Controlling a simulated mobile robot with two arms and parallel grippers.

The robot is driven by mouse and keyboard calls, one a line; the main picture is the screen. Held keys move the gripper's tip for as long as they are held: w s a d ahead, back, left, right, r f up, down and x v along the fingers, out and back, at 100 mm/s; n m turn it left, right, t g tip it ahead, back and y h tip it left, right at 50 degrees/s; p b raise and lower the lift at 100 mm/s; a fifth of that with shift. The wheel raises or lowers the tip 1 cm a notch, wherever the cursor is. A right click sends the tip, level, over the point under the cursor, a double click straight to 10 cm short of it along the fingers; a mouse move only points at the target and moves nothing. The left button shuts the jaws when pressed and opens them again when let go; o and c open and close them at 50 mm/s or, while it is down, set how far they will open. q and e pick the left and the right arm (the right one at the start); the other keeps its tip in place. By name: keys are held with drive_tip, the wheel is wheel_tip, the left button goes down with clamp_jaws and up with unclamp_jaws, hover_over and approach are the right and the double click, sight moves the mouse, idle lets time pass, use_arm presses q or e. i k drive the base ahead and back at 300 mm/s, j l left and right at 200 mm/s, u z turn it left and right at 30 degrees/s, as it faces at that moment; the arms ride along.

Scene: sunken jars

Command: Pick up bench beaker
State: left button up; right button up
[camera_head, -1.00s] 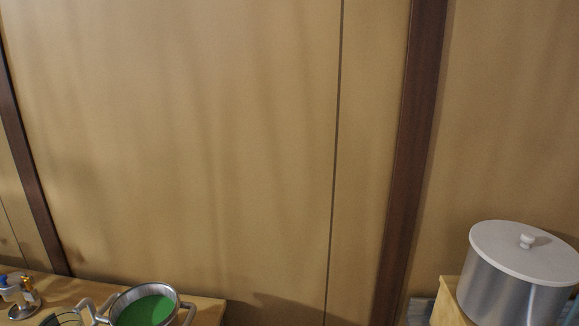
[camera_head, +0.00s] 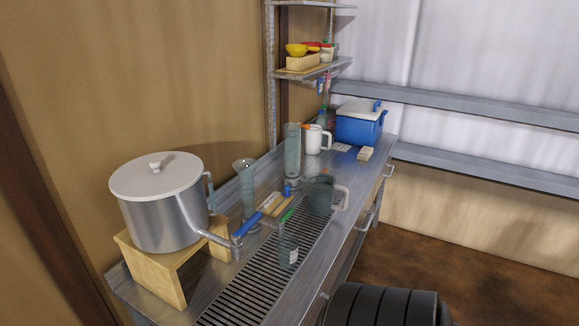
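A small clear glass vessel with a white label (camera_head: 288,252), which looks like the bench beaker, stands on the slotted drain grate of the steel bench (camera_head: 232,272). Behind it is a larger grey-tinted glass jug with a pale handle (camera_head: 321,196). Two tall glass cylinders, one flared at the top (camera_head: 245,190) and one straight (camera_head: 292,150), stand further back along the wall side. I cannot be certain which vessel is the named beaker. Neither of my grippers is in view.
A lidded steel pot (camera_head: 164,215) with a spout sits on a wooden stand (camera_head: 155,270) at the bench's near left. Blue-handled tools (camera_head: 248,222) lie mid-bench. A white pitcher (camera_head: 313,140) and blue cooler (camera_head: 358,128) stand at the far end. A dark ribbed shape (camera_head: 385,305) shows below.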

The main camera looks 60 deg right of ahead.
sight(287, 242)
drive_tip(key=z, duration=2)
